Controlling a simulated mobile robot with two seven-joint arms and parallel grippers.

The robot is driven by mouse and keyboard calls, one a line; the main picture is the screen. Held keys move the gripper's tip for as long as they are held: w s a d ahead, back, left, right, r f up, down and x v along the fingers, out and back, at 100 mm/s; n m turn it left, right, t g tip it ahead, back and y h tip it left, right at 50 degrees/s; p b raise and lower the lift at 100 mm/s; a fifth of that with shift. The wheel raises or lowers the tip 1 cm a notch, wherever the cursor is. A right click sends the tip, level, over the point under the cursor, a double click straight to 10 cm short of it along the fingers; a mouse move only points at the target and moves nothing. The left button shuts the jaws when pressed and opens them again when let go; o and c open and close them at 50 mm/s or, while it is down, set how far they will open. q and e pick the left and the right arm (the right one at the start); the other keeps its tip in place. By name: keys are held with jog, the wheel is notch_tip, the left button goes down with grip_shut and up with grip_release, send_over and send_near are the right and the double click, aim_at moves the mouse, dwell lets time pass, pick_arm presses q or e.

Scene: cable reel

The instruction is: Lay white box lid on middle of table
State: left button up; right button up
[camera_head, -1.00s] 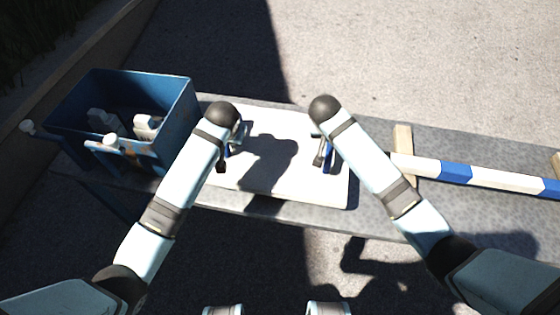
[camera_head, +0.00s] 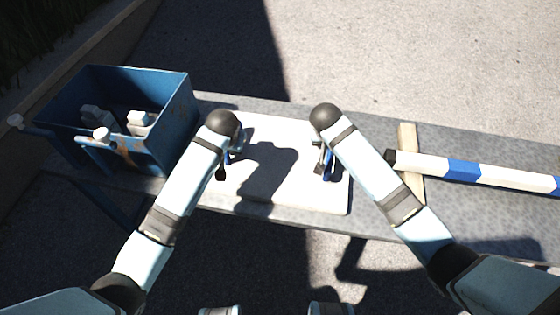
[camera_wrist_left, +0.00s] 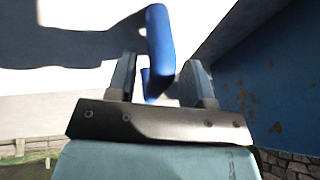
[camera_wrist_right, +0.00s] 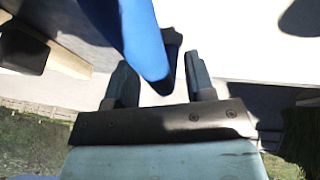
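The white box lid (camera_head: 278,192) lies flat over the middle of the table (camera_head: 450,225), and I see no clear gap beneath it. It has two blue handles. My left gripper (camera_head: 222,171) is at the left handle, which also shows in the left wrist view (camera_wrist_left: 159,40). My right gripper (camera_head: 321,172) is at the right handle, seen in the right wrist view (camera_wrist_right: 146,40). In each wrist view the fingers stand apart on both sides of the handle, with light showing between. My forearms partly cover the lid.
A blue open box (camera_head: 170,125) with pale objects (camera_head: 140,122) inside stands at the table's left end. A blue and white striped bar (camera_head: 510,177) rests on a wooden block (camera_head: 409,140) at the right. Bare table shows between lid and block.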

pick_arm(q)
jog(key=shift+r, duration=0.1)
pick_arm(e)
jog(key=shift+a, duration=0.1)
pick_arm(q)
jog(key=shift+s+d+r, duration=0.1)
jog(key=shift+r, duration=0.15)
pick_arm(e)
jog(key=shift+a+r, duration=0.1)
jog(key=shift+r, duration=0.1)
pick_arm(q)
jog(key=a+v, duration=0.1)
jog(key=v, duration=1)
jog(key=shift+d+r, duration=0.15)
jog(key=shift+d, duration=0.25)
pick_arm(e)
jog(key=v, duration=1.1)
jog(key=shift+s+r, duration=0.3)
pick_arm(q)
jog(key=shift+s, duration=0.2)
pick_arm(e)
jog(key=shift+a+f, duration=0.1)
